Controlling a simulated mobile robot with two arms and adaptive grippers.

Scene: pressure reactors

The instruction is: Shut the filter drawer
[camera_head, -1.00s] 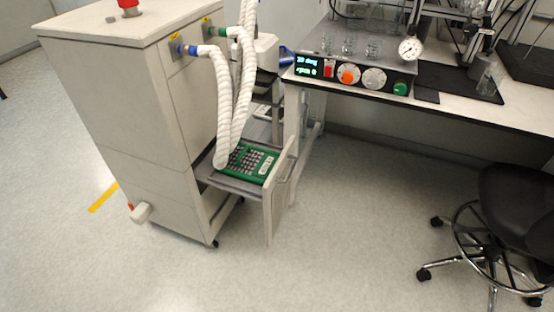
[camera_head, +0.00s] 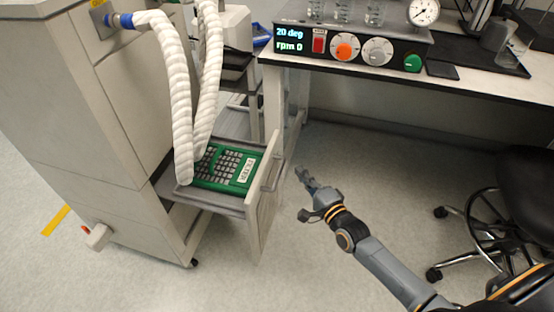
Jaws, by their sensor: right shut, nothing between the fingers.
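The filter drawer (camera_head: 262,208) is pulled out of the right side of the pale cabinet (camera_head: 90,140). Its front panel stands upright with a bar handle on its outer face. A green filter tray (camera_head: 225,166) with a grid and a white label lies inside the drawer. My right gripper (camera_head: 301,172) is shut and empty, in front of and to the right of the drawer's front panel, with a gap in the picture between them. My left gripper is not in view.
Two white ribbed hoses (camera_head: 175,90) hang from the cabinet over the drawer. A bench (camera_head: 480,85) with a control panel (camera_head: 345,48) stands behind. A black wheeled stool (camera_head: 505,210) is at the right. The floor before the drawer is clear.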

